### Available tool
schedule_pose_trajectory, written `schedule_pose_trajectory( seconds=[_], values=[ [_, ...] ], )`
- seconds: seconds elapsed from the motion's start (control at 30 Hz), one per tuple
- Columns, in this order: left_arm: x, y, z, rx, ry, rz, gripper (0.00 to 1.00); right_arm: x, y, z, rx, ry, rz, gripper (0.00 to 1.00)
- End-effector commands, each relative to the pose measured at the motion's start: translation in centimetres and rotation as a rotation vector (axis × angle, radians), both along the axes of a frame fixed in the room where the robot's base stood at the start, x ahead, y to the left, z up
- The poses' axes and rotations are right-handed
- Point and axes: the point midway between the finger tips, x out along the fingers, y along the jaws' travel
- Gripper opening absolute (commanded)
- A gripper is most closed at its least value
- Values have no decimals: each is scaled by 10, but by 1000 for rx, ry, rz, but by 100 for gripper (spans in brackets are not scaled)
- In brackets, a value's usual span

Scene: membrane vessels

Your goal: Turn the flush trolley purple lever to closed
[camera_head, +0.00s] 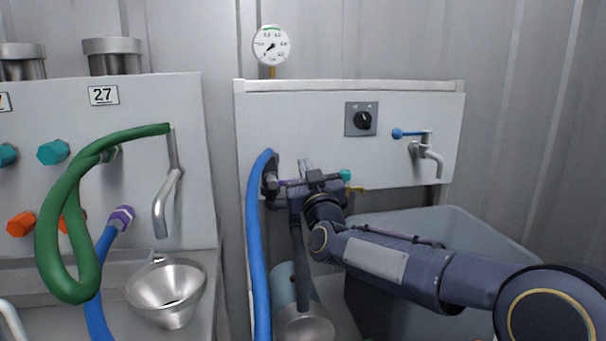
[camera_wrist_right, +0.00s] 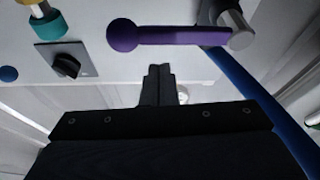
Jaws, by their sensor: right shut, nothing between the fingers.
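The purple lever (camera_wrist_right: 168,36) shows in the right wrist view as a straight bar with a ball at its left end and a metal pivot (camera_wrist_right: 238,32) at its right end. The bar lies about level across that view. In the head view only a small purple piece (camera_head: 290,182) shows beside my right gripper (camera_head: 308,170); the rest is hidden. My right gripper is shut and empty, and its fingertips also show in the right wrist view (camera_wrist_right: 160,72), just below the bar there. A gap shows between them in that picture; depth is hard to tell. My left gripper is not in view.
A blue hose (camera_head: 257,250) hangs close left of my gripper. A teal-and-yellow fitting (camera_wrist_right: 45,20) sits near the lever's ball. A grey tub (camera_head: 480,232) stands right.

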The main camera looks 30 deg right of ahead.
Motion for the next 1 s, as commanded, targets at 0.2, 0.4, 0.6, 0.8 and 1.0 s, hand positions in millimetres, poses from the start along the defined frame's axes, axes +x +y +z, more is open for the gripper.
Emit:
schedule_pose_trajectory(
  seconds=[0.2, 0.4, 0.6, 0.8, 1.0],
  values=[
    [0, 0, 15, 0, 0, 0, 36, -30, 4, 5, -1, 2, 1, 0],
    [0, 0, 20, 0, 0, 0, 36, -66, 13, -9, -1, 0, 2, 0],
    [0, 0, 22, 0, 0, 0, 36, -87, 19, -17, -1, 0, 2, 0],
    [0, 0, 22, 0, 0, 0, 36, -91, 20, -19, -1, -1, 2, 0],
    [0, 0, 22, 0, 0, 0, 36, -100, 26, -36, 44, 97, 77, 0]
  ],
)
